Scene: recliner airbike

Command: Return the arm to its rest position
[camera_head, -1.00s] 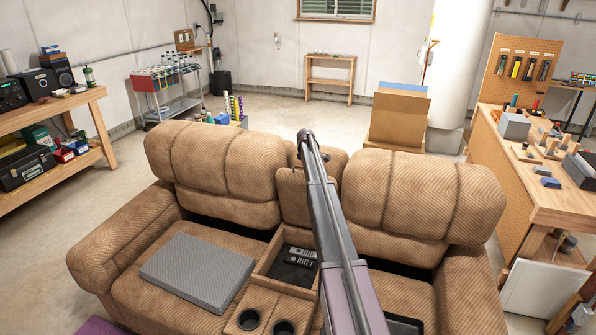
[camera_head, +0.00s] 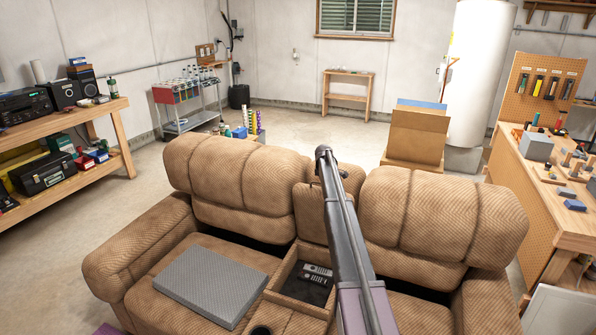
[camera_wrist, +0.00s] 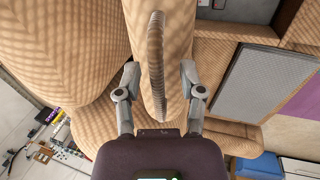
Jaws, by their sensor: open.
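My arm (camera_head: 352,245) reaches forward and up from the bottom of the head view, over the recliner's middle. Its far end stands in front of the narrow middle backrest. My gripper is hidden in the head view. In the wrist view my gripper (camera_wrist: 158,72) is open, its two grey fingers well apart. A narrow, ribbed brown strip (camera_wrist: 156,60) shows between the fingers; I cannot tell whether it is part of the recliner or whether it touches them.
The tan recliner (camera_head: 225,185) fills the front. A grey pad (camera_head: 212,285) lies on its left seat, and remotes (camera_head: 318,272) lie in its console tray (camera_head: 283,283). Workbenches (camera_head: 65,118) (camera_head: 555,200) stand at both sides. A cardboard box (camera_head: 415,138) stands behind; open floor lies beyond.

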